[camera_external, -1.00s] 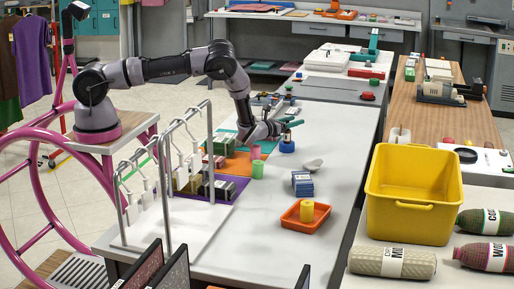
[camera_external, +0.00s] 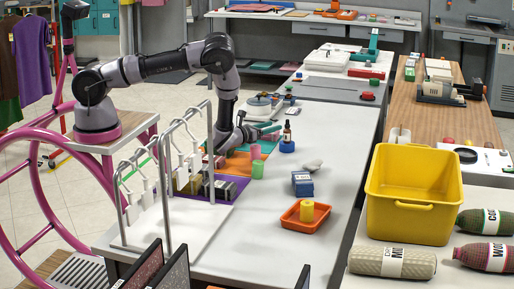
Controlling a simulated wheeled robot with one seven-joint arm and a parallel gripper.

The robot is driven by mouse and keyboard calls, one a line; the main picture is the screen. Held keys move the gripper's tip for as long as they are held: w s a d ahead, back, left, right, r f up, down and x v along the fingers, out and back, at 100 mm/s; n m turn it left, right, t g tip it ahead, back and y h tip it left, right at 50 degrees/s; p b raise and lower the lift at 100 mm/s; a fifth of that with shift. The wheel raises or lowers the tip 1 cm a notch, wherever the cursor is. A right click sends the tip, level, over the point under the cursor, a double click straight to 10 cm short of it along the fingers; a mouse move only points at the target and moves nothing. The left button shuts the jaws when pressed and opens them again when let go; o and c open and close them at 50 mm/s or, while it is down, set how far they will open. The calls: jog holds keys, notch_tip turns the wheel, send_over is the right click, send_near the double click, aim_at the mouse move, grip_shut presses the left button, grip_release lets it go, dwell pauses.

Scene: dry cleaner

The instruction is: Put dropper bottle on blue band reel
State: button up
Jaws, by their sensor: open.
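The dropper bottle (camera_external: 287,131) is small and dark with a black top. It stands upright on the blue band reel (camera_external: 287,146), a short blue cylinder on the white table. My gripper (camera_external: 275,130) is open, just left of the bottle and apart from it. The fingers point right, toward the bottle, and hold nothing that I can see.
A pink cup (camera_external: 255,152) and a green cup (camera_external: 258,170) stand close below my gripper. A blue box (camera_external: 302,184), a grey dish (camera_external: 312,165) and an orange tray (camera_external: 304,216) lie nearer the front. The table's right side is clear.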

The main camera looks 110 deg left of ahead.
notch_tip(320, 180, up, 14)
jog(key=s+n+g+y, duration=0.1)
jog(key=n+g+y, duration=0.2)
jog(key=n+g, duration=0.25)
jog(key=s+d+r+n+g+h, duration=0.1)
jog(key=s+d+r+n+g, duration=0.3)
jog(key=r, duration=0.3)
jog(key=s+d+r+n+g+h, duration=0.1)
jog(key=s+d+r+n+g, duration=0.2)
jog(key=r+n, duration=0.35)
jog(key=s+d+r+n+t+h, duration=0.1)
jog(key=s+d+r+t+h, duration=0.2)
jog(key=d, duration=0.8)
jog(key=s+d+r+n+t+h, duration=0.2)
jog(key=s+d+r+h, duration=0.3)
jog(key=d, duration=0.7)
jog(key=s+d+r+n+t+h, duration=0.1)
jog(key=s+d+r+t+h, duration=0.3)
jog(key=s+d, duration=0.4)
jog(key=d+r+h, duration=0.1)
jog(key=d+h, duration=0.1)
jog(key=d, duration=0.2)
jog(key=shift+d+n+t, duration=0.25)
jog(key=shift+n+t, duration=0.05)
jog(key=shift+t, duration=0.05)
jog(key=shift+s, duration=0.1)
